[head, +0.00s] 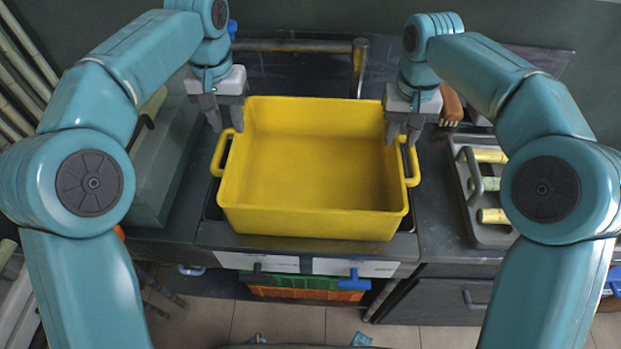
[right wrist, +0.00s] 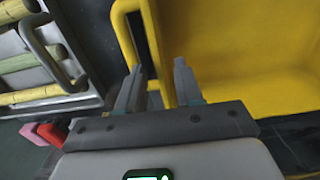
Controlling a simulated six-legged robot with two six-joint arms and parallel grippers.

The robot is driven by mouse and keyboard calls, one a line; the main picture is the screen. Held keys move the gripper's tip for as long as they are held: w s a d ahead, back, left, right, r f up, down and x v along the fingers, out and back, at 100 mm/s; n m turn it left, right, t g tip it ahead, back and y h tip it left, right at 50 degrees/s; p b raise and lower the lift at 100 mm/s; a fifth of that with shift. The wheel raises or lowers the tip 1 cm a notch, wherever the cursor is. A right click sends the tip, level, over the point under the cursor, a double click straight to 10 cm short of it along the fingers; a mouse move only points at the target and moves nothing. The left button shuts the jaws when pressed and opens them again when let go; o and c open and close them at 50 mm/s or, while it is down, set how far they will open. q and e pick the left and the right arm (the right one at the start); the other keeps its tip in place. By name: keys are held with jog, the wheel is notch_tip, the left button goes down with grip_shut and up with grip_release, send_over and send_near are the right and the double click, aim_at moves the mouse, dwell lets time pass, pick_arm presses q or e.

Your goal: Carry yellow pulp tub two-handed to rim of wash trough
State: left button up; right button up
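The empty yellow pulp tub (head: 315,222) sits upright on the dark counter in the middle of the head view, with a loop handle on each side. My left gripper (head: 226,125) is open at the far end of the left handle (head: 221,155). My right gripper (head: 402,140) is open at the far end of the right handle (head: 414,168). In the right wrist view, the fingers of my right gripper (right wrist: 157,85) are apart, with the tub (right wrist: 235,50) and its handle (right wrist: 124,40) just beyond them. I cannot tell whether the fingers touch the tub.
A dark basin (head: 275,75) with a brass pipe (head: 300,46) lies behind the tub; I cannot tell if it is the wash trough. A grey rack (head: 487,232) with cane pieces stands at right. A grey-green box (head: 165,165) stands close at left. Orange and green crates sit below.

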jog(key=shift+r, duration=1.85)
